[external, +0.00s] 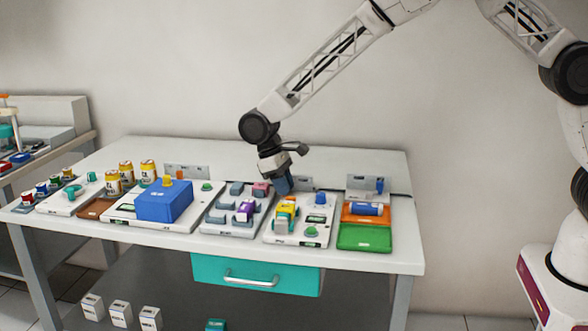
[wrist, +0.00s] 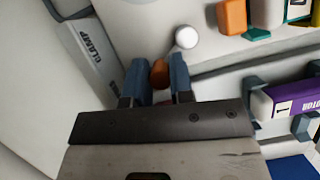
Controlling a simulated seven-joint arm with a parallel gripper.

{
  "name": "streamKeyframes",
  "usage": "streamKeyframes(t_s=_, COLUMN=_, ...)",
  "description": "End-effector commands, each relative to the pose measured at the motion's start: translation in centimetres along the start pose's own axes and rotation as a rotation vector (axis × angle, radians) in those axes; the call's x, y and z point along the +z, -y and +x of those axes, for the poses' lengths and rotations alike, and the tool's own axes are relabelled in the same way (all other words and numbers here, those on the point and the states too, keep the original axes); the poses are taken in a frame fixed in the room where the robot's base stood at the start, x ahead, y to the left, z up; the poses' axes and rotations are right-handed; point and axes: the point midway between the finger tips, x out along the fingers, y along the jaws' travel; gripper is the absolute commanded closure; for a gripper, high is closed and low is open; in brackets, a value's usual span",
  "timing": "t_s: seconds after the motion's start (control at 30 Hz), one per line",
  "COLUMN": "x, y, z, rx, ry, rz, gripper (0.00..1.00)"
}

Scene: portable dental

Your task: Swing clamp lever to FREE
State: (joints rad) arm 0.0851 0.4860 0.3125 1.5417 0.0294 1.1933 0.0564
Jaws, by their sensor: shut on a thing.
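My gripper (external: 283,186) is low over the back of the table, behind the grey and white panels. In the wrist view its two blue fingers (wrist: 158,80) are closed around an orange piece (wrist: 160,73), which looks like the handle of the clamp lever. A pale round knob (wrist: 186,37) is just beyond the fingertips, to the right. A grey plate (wrist: 96,52) marked CLAMP stands at the left. The lever is hidden behind my gripper in the external view, and its markings cannot be read.
A purple block (wrist: 290,97) marked MOTOR lies in a holder right of my fingers. In the external view a blue box (external: 165,201) stands left, and a green tray (external: 364,238) lies front right. A teal drawer (external: 256,275) is under the tabletop.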

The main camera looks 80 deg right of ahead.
Motion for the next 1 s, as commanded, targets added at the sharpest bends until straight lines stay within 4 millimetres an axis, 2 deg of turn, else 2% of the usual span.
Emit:
streamKeyframes(t_s=0.57, x=-0.11, y=0.22, z=-0.11, rx=0.019, ry=0.0, rz=-0.048, gripper=1.0)
streamKeyframes(t_s=0.6, x=-0.11, y=0.23, z=-0.12, rx=0.019, ry=-0.001, rz=-0.048, gripper=0.77)
streamKeyframes(t_s=0.77, x=-0.11, y=0.2, z=-0.09, rx=0.019, ry=0.0, rz=-0.048, gripper=0.53)
streamKeyframes(t_s=1.0, x=-0.12, y=0.17, z=-0.07, rx=0.019, ry=0.0, rz=-0.047, gripper=0.53)
